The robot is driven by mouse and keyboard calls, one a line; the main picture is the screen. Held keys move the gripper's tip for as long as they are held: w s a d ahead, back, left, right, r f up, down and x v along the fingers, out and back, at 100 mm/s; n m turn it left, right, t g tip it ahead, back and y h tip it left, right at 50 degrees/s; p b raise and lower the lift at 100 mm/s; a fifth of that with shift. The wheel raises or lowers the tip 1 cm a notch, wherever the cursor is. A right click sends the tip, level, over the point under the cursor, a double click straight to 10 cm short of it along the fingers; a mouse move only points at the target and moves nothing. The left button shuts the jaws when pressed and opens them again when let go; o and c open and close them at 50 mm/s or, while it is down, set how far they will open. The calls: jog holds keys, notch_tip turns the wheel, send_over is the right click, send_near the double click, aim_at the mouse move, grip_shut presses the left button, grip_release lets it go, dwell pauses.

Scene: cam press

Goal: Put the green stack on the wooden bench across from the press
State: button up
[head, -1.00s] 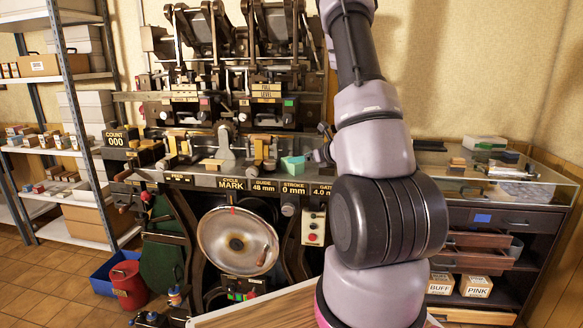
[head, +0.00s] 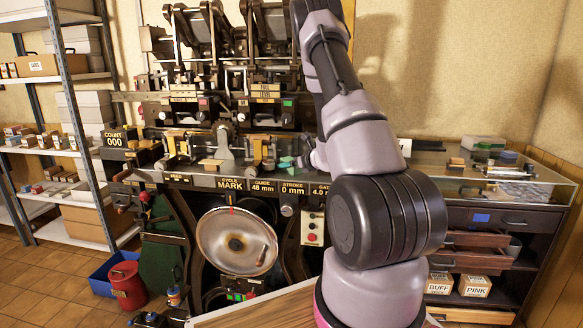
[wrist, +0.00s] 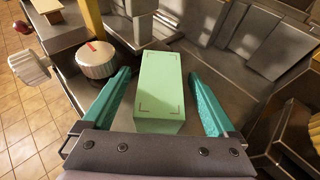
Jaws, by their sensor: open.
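The green stack (wrist: 161,88) is a pale green block with corner marks on its top. It sits on the press's metal bed, at the right end of the press (head: 228,147) in the head view. There only a small green part of it (head: 286,161) shows beside my arm. In the wrist view my gripper (wrist: 160,92) is open, with one teal finger on each side of the stack and a visible gap on both sides. The head view shows little of the gripper behind the arm. A strip of the wooden bench (head: 262,306) shows at the bottom of the head view.
A handwheel (head: 237,241) hangs on the press front. A round knob with a red mark (wrist: 97,59) stands left of the fingers. A glass-topped cabinet (head: 485,180) is at the right and a shelf rack (head: 72,130) at the left. Floor is open at lower left.

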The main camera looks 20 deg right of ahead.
grip_shut()
dwell(0.3)
